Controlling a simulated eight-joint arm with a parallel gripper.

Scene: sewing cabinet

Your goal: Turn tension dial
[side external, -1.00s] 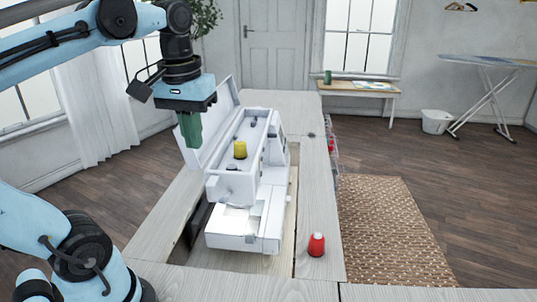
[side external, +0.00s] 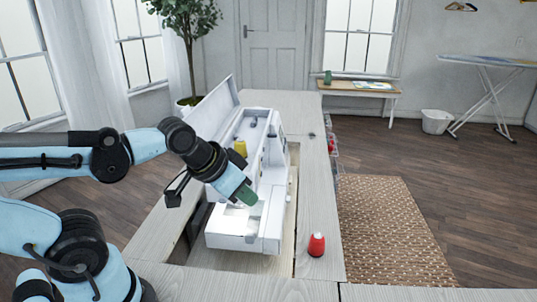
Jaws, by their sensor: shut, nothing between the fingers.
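The white sewing machine (side external: 265,205) stands in the cut-out of the wooden cabinet, its top lid (side external: 212,108) raised. A yellow thread spool (side external: 240,147) sits in its open top. My gripper (side external: 246,196), with green fingers, is low at the front of the machine, above the bed and beside the front of the head. The fingers are shut and hold nothing. I cannot make out the tension dial; the arm covers part of the machine's front. Whether the fingers touch the machine, I cannot tell.
A red thread spool (side external: 316,245) stands on the cabinet top (side external: 318,190) right of the machine. The cabinet top behind the machine is clear. The raised lid stands close behind my wrist. A woven rug (side external: 390,235) lies on the floor at right.

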